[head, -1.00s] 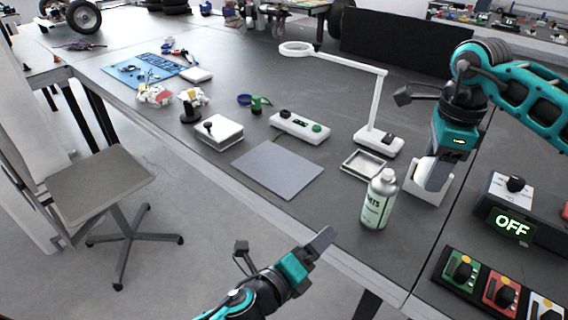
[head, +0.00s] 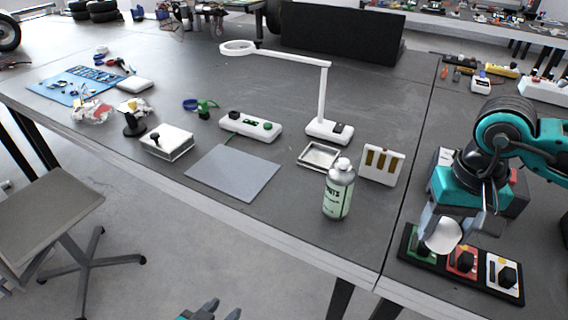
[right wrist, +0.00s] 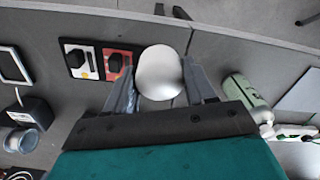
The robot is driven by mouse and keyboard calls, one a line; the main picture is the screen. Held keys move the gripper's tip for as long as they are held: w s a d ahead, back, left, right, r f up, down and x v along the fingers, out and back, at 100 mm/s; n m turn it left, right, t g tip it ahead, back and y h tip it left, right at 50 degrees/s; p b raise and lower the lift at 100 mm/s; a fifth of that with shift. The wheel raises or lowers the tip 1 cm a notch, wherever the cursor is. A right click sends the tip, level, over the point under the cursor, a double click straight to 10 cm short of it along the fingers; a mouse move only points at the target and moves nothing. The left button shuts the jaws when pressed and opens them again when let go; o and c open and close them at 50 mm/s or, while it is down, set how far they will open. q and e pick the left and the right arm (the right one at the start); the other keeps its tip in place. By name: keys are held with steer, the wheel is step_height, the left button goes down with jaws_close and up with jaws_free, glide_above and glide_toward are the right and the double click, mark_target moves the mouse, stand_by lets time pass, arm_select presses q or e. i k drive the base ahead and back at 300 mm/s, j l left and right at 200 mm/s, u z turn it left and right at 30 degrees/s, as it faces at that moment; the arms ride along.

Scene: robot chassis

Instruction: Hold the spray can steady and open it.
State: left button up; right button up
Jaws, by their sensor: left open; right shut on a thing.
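The spray can (head: 338,192), pale green with a silver-grey top, stands upright on the dark table. It also shows at the right of the right wrist view (right wrist: 245,93). My right gripper (head: 440,232) is to the right of the can, above a panel of coloured switches. In the right wrist view it (right wrist: 160,85) is shut on a smooth white rounded object (right wrist: 160,70), whose kind I cannot tell. My left gripper (head: 212,309) is open and empty at the bottom edge, below and left of the can, mostly out of frame.
A white slotted holder (head: 382,166) stands right behind the can, with a small tray (head: 319,156) and a white lamp (head: 325,100) near it. A grey mat (head: 232,172) lies to the left. The switch panel (head: 462,262) sits under my right gripper.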

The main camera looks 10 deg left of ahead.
mark_target(340, 186)
steer(key=i+j+u, duration=0.1)
steer(key=j, duration=0.35)
steer(key=i+j, duration=0.1)
steer(key=j, duration=0.3)
steer(key=i+j+u, duration=0.15)
steer(key=j, duration=0.3)
steer(key=i+j+u, duration=0.1)
steer(key=j, duration=0.3)
steer(key=i+j+u, duration=0.1)
steer(key=j, duration=0.35)
